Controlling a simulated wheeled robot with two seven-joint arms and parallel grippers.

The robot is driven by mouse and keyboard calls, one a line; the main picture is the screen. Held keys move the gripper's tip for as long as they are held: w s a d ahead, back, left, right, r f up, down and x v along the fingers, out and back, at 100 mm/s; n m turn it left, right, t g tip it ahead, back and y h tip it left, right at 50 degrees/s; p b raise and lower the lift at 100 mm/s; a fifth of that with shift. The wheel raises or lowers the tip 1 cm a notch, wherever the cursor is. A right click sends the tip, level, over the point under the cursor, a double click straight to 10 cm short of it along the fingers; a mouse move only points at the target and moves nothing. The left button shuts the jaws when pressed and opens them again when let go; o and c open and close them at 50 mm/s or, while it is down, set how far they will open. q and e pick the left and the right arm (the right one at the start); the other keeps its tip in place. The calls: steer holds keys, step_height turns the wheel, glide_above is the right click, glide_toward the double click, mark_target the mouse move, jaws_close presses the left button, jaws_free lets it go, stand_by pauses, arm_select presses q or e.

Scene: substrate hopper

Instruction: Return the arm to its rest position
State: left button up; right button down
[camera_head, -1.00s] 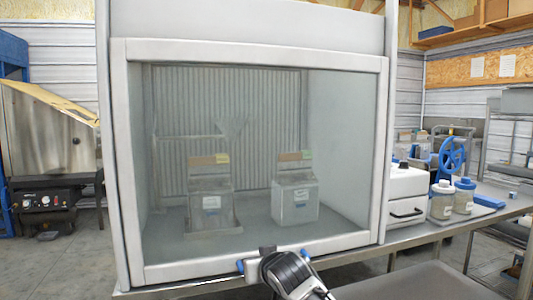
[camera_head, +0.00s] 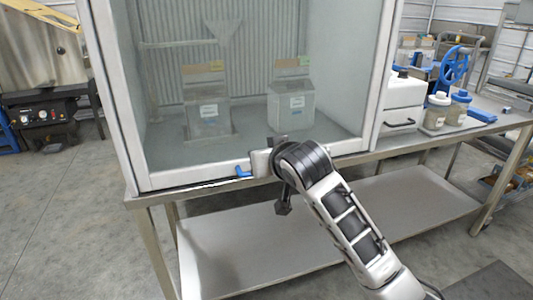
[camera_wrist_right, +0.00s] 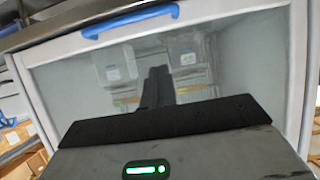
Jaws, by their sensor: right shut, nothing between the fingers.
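My right arm comes in from the lower right in the head view. Its gripper (camera_head: 283,208) hangs below the wrist, in front of the hood's lower edge. In the right wrist view the dark fingers (camera_wrist_right: 157,80) are together with nothing between them. The blue sash handle (camera_head: 243,170) is partly hidden behind my wrist; it also shows whole in the right wrist view (camera_wrist_right: 130,22), apart from the fingers. The glass sash (camera_head: 180,165) is down, its lower frame near the bench edge. My left gripper is not in view.
Two labelled containers (camera_head: 208,112) (camera_head: 292,103) stand behind the glass. A white device (camera_head: 401,100), lidded jars (camera_head: 436,112) and a blue wheel (camera_head: 454,66) stand on the bench to the right. A lower shelf (camera_head: 400,205) lies below the bench. The front floor is mostly clear.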

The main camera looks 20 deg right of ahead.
steer(key=s+a+f+n+g+y, duration=0.1)
steer(key=s+a+f, duration=0.1)
steer(key=s+f, duration=0.55)
steer(key=s+a+f+n+g+y, duration=0.15)
steer(key=s+f, duration=0.35)
steer(key=f, duration=0.6)
steer(key=s+a+f, duration=0.1)
steer(key=s+f, duration=0.3)
steer(key=s, duration=0.4)
steer(key=s+a+f, duration=0.1)
steer(key=s+f, duration=0.3)
steer(key=s, duration=0.3)
steer(key=shift+s+a+y, duration=0.15)
steer(key=shift+s+y, duration=0.25)
steer(key=shift+y, duration=0.05)
steer(key=shift+f, duration=0.1)
